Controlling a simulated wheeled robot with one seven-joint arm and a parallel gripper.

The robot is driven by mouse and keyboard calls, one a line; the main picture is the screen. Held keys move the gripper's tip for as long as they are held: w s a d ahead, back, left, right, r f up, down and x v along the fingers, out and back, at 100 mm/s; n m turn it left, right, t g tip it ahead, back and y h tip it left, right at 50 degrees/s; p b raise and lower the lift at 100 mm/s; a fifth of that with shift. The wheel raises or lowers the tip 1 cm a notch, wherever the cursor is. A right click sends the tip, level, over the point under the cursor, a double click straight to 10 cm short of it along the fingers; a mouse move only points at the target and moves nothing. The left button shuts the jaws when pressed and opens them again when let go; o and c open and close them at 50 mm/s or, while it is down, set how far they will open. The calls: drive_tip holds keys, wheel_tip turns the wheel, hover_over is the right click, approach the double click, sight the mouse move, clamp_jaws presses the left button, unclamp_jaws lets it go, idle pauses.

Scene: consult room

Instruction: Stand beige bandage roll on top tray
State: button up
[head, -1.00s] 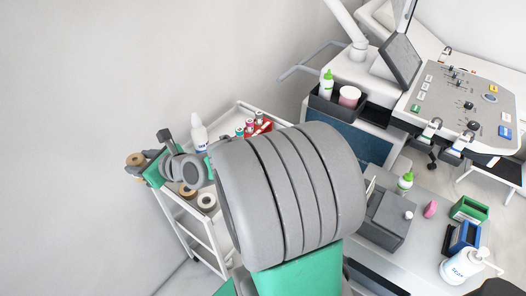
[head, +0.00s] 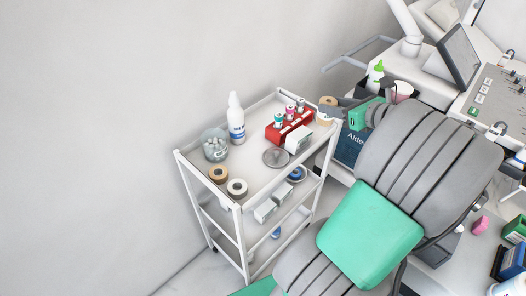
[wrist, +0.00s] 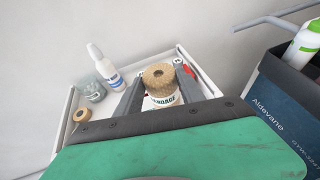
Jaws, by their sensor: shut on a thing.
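The beige bandage roll (head: 327,102) is upright between the fingers of my gripper (head: 337,112), at the back right corner of the white trolley in the head view. In the wrist view the roll (wrist: 160,78) shows its beige top and a white "BANDAGE" label, with a grey finger of my gripper (wrist: 160,88) on each side. My gripper is shut on it. The trolley's top tray (head: 252,168) is left of and below the roll. In the wrist view the tray rim (wrist: 68,112) shows behind the gripper. The roll's underside is hidden.
The top tray holds a white bottle (head: 236,118), a glass jar (head: 215,145), two tape rolls (head: 237,188), a red vial rack (head: 289,128), a white box (head: 298,140) and a metal dish (head: 276,157). A blue bin (head: 349,148) stands right of the trolley. The tray's middle has bare room.

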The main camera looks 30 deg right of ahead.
drive_tip(key=s+d, duration=0.3)
drive_tip(key=s, duration=0.1)
drive_tip(key=w+d+f+b, duration=0.1)
drive_tip(key=w+f, duration=0.3)
drive_tip(key=w+d+f+b, duration=0.1)
drive_tip(key=w+f, duration=0.3)
drive_tip(key=f, duration=0.1)
drive_tip(key=w+d+f+b, duration=0.1)
drive_tip(key=w+f+b, duration=0.1)
drive_tip(key=w+f, duration=0.2)
drive_tip(key=shift+w+d+f, duration=0.2)
drive_tip(key=shift+w+f, duration=0.05)
drive_tip(key=shift+w, duration=0.35)
drive_tip(key=shift+r, duration=0.1)
drive_tip(key=o, duration=1.3)
